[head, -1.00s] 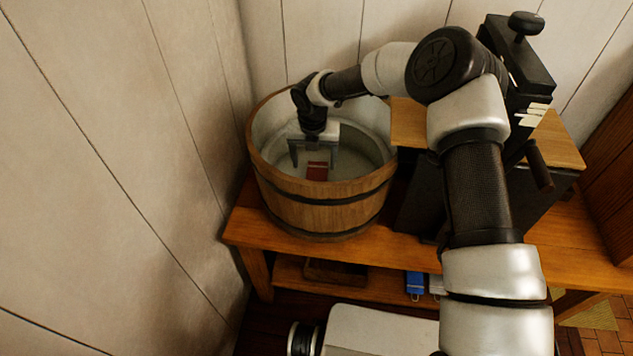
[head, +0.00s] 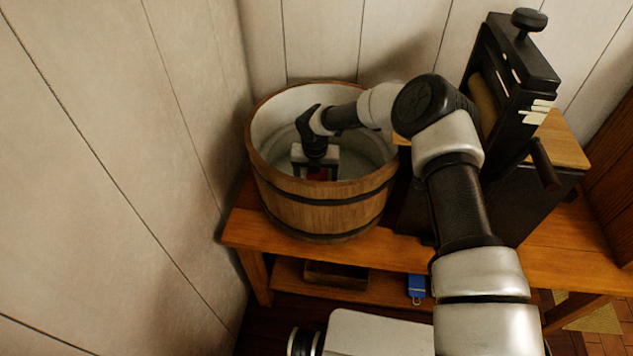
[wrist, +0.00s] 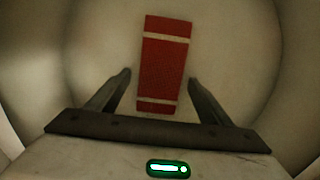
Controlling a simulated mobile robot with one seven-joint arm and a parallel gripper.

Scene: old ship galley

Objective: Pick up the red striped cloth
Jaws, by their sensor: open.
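The red striped cloth (wrist: 163,70) is a flat red strip with pale bands near its ends. It lies at the bottom of the wooden tub (head: 325,215). In the head view only a small red part of the cloth (head: 317,173) shows between my gripper's fingers. My gripper (head: 315,176) points down inside the tub, above the cloth. In the wrist view the open gripper (wrist: 157,80) has one finger on each side of the cloth's near part, with gaps at both sides. Nothing is held. The height left above the cloth is hard to tell.
The tub's wall surrounds my gripper. The tub stands on a wooden bench (head: 400,247) against pale plank walls. A dark wringer-like machine (head: 510,85) stands to the right. A small box (head: 335,274) and a blue item (head: 416,288) lie on the lower shelf.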

